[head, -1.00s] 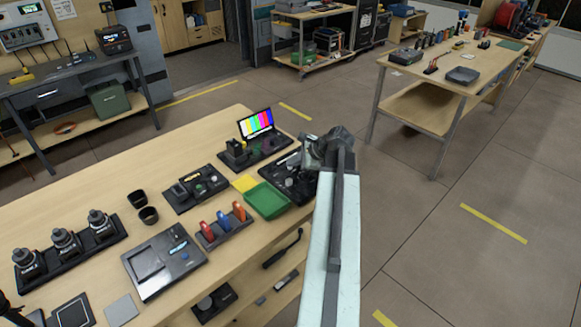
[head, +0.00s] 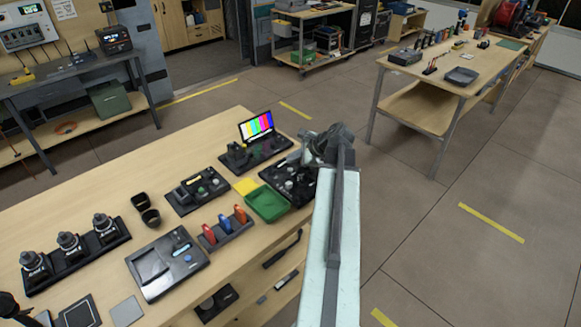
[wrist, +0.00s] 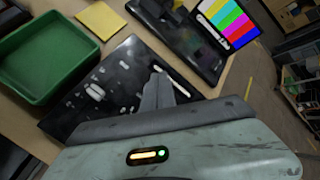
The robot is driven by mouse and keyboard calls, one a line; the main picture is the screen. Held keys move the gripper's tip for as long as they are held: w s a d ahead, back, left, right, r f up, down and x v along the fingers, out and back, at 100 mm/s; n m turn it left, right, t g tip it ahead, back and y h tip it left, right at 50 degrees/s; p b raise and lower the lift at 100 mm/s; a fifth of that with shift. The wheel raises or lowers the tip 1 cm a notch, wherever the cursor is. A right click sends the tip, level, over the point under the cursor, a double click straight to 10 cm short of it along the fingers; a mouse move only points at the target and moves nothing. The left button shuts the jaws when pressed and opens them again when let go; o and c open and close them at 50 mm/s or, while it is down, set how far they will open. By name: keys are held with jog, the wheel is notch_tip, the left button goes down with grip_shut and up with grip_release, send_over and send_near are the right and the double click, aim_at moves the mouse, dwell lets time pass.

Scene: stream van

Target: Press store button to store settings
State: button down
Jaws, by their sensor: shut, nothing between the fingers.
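A black control panel (wrist: 90,95) with several pale keys, knobs and labels lies on the wooden table. It also shows in the head view (head: 274,177), partly covered by my arm's end. My gripper (wrist: 158,80) is shut and empty, its fingertips over the panel's right part in the wrist view. In the head view my gripper (head: 298,158) hangs over the panel's far right side. I cannot tell whether the fingertips touch the panel. The labels are too small to read, so I cannot tell which control is the store button.
A green tray (wrist: 40,58) and a yellow pad (wrist: 100,19) lie beside the panel. A colour-bar screen (head: 256,125) stands behind it. A second black panel (head: 196,190), handled tools (head: 222,228) and a grey console (head: 165,262) are further left.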

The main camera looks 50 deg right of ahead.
jog(key=shift+r+p, duration=1.4)
jog(key=shift+r, duration=0.4)
jog(key=shift+r, duration=0.1)
